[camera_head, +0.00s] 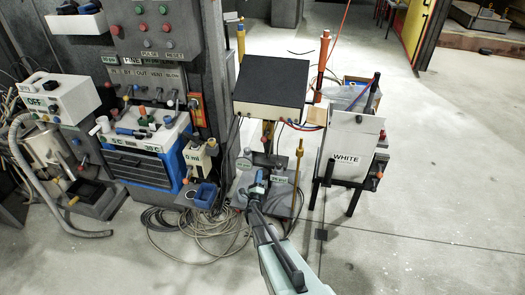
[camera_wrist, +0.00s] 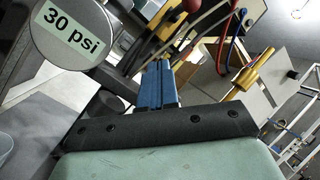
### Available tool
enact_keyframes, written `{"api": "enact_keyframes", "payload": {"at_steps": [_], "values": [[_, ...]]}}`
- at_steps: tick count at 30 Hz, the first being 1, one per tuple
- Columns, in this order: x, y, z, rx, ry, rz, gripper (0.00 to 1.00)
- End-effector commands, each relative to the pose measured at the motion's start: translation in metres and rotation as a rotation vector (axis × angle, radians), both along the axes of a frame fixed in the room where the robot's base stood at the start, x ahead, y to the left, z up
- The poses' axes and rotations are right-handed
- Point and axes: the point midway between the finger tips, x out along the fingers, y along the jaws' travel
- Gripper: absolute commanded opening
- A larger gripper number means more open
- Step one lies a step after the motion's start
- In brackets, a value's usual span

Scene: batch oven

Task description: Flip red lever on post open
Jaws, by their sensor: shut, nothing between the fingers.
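A dark upright post (camera_head: 213,70) stands left of centre in the head view. An orange-red lever-like piece (camera_head: 196,108) is mounted on its front; its exact position is too small to tell. My gripper (camera_head: 259,180) is low, to the right of and below that piece and apart from it. Its blue fingers (camera_wrist: 158,83) are together and empty in the wrist view. A red knob (camera_wrist: 192,5) shows at the top edge of the wrist view; I cannot tell whether it belongs to the lever.
A gold rod (camera_head: 297,163) stands just right of my gripper. A round 30 psi label (camera_wrist: 72,32) is close at left in the wrist view. A dark-topped box (camera_head: 270,80) is behind, and a white box (camera_head: 348,140) is at right. Coiled cables (camera_head: 205,240) lie on the floor.

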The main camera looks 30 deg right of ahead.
Motion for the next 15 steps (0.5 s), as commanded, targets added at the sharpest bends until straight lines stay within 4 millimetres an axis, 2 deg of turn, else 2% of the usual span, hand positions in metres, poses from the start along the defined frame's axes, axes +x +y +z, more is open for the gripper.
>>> {"api": "enact_keyframes", "payload": {"at_steps": [9,15], "values": [[-0.006,0.004,0.015,0.326,-0.405,0.233,0.0],[-0.007,0.004,0.016,0.484,-0.562,0.339,0.0]]}}
